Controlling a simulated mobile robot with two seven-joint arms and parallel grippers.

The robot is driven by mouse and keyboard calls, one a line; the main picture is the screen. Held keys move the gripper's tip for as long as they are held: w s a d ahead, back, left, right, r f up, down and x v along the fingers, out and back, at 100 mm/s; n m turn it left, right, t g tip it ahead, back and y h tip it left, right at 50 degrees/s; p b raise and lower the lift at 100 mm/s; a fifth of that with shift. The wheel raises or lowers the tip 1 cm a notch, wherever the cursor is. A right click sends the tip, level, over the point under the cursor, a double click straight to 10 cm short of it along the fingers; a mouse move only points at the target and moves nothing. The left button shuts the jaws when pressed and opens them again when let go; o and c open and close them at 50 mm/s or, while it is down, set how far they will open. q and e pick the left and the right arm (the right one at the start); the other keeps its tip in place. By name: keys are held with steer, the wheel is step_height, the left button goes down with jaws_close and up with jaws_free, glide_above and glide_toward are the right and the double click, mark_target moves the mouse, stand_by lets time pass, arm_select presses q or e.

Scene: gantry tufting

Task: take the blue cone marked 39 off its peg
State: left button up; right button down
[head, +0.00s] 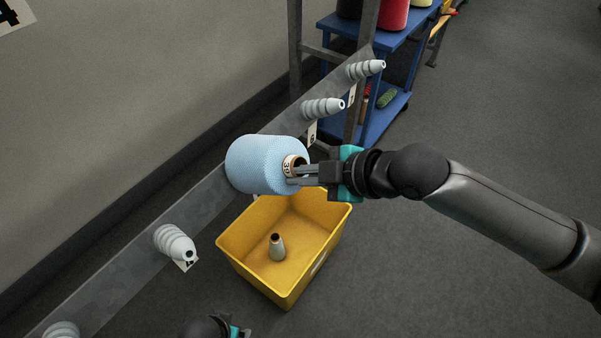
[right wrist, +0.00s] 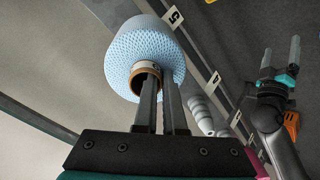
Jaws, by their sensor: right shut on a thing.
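The blue cone (head: 262,165) lies sideways at the grey rail, and its end tag (head: 289,166) carries a number that looks like 39. It also shows in the right wrist view (right wrist: 150,50), with its brown core rim facing my gripper. My right gripper (head: 298,175) is shut on the rim of the core, one finger apparently inside it. The peg behind the cone is hidden, so I cannot tell how far the cone sits on it. My left gripper (right wrist: 281,60) is apart and empty, its fingers spread; only a bit shows at the bottom of the head view.
Grey ridged pegs (head: 322,108) stick out along the rail (head: 130,265), with number tags. A yellow bin (head: 326,235) stands below the cone, with a bare grey core (head: 277,247) inside. A blue shelf cart (head: 385,125) stands at the back. The floor right is clear.

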steer(key=shift+d+f, duration=0.15)
stand_by(0.8)
stand_by(1.5)
steer(key=shift+s+d+r+p, duration=0.2)
steer(key=shift+r+p, duration=0.4)
steer(key=shift+p, duration=0.2)
stand_by(0.3)
